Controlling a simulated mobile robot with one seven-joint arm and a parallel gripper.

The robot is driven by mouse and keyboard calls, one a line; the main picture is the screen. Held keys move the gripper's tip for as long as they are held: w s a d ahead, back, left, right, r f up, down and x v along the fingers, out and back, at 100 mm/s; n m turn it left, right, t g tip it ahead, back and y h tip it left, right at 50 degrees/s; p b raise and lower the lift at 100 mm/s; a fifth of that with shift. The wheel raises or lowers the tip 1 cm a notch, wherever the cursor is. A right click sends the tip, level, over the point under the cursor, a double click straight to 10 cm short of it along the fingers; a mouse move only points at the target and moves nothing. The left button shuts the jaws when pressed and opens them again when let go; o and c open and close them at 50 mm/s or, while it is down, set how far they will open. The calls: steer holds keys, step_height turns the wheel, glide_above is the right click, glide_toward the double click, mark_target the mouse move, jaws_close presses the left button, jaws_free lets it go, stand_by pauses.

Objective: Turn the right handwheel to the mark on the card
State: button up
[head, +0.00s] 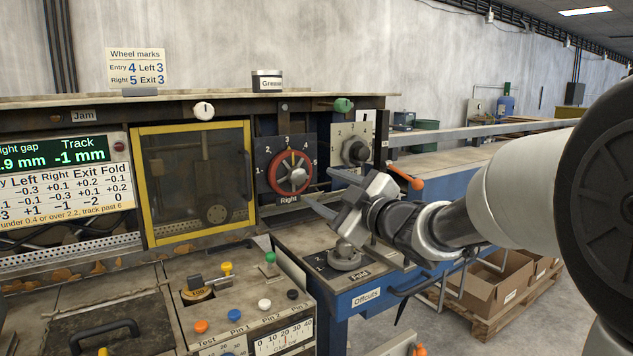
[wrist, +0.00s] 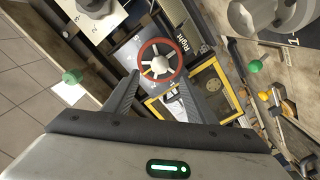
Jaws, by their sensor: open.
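The right handwheel (head: 290,173) has a red rim and pale spokes, on a dark plate numbered 1 to 5 and labelled "Right". I cannot tell which number it points to. The card (head: 138,67) at the upper left reads "Wheel marks: Entry 4, Left 3, Right 5, Exit 3". My gripper (head: 319,189) is open and empty, just right of the wheel and in front of it, with its fingers towards it. In the wrist view the wheel (wrist: 159,60) shows just beyond and between the fingertips, apparently not touched.
Another dial (head: 355,151) stands to the right on a pale plate. The Fold knob (head: 345,256) is below my gripper. An orange lever (head: 405,177) juts out at right. A yellow-framed window (head: 195,180) is left of the wheel. A Grease tin (head: 267,82) stands on the top ledge.

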mark_target(300, 177)
steer(key=x, duration=0.9)
steer(key=shift+w+a, duration=0.1)
steer(key=shift+a, duration=0.05)
steer(key=c, duration=1)
steer(key=shift+c, duration=0.2)
